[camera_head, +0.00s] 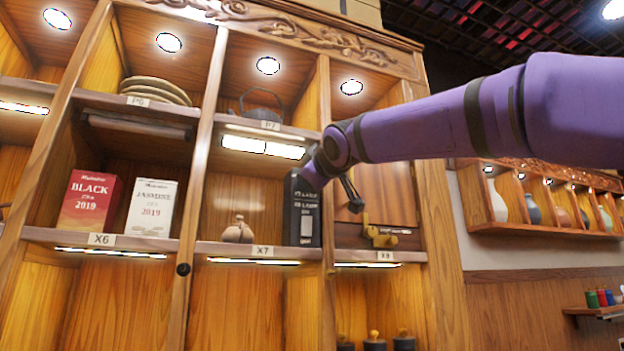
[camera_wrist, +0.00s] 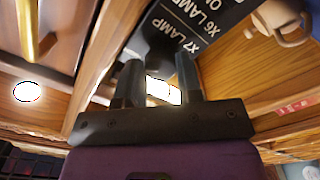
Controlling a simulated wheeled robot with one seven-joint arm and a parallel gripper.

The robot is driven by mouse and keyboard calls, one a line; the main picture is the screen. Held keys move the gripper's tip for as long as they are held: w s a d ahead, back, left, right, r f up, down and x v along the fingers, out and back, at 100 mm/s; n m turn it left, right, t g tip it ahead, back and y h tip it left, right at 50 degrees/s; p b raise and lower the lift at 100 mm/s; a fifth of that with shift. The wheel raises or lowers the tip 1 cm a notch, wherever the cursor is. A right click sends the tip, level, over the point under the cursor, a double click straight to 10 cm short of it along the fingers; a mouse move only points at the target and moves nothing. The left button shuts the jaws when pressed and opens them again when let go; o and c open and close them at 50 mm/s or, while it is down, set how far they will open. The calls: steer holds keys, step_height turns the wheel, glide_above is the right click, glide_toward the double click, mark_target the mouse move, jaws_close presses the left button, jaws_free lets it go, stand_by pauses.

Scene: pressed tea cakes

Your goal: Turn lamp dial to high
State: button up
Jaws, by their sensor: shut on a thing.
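A black lamp panel (camera_head: 302,228) with white lettering stands upright on the shelf, at the right of the X7 compartment. In the wrist view, the lettering on the panel (camera_wrist: 205,20) reads X6 LAMP and X7 LAMP, turned upside down. My gripper (camera_wrist: 158,62) is at the panel's upper part, its two fingers on either side of a dark knob-like dial (camera_wrist: 150,44), shut on it. The dial's pointer and setting cannot be made out. In the head view my wrist hides the top of the panel and the dial.
A small clay teapot (camera_head: 238,230) stands left of the panel. A red box (camera_head: 88,203) and a white box (camera_head: 152,207) stand in X6. A brass object (camera_head: 385,236) lies in X8. Wooden dividers stand close beside my gripper.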

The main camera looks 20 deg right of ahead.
steer(key=shift+f, duration=0.1)
steer(key=o, duration=0.9)
steer(key=s, duration=1)
steer(key=shift+s, duration=0.4)
steer(key=s+d+f+m+g+h, duration=0.1)
steer(key=s+d+f+m+g, duration=0.15)
steer(key=f, duration=0.85)
steer(key=s+d+f+m+g, duration=0.2)
steer(key=f+g, duration=0.2)
steer(key=f, duration=0.8)
steer(key=s+f+m+g, duration=0.1)
steer(key=s+f, duration=0.3)
steer(key=f, duration=0.4)
steer(key=s+d+f+m+g, duration=0.1)
steer(key=s+f+m+g, duration=0.1)
steer(key=s+f, duration=0.3)
steer(key=s+d+f+m+g+y, duration=0.1)
steer(key=s+f+m+g, duration=0.1)
steer(key=f, duration=0.8)
steer(key=shift+s+d+f+g, duration=0.1)
steer(key=shift+s+f+g, duration=0.2)
steer(key=shift+s, duration=0.35)
steer(key=shift+s+d+f+g, duration=0.1)
steer(key=shift+s+g, duration=0.25)
steer(key=shift+s, duration=0.3)
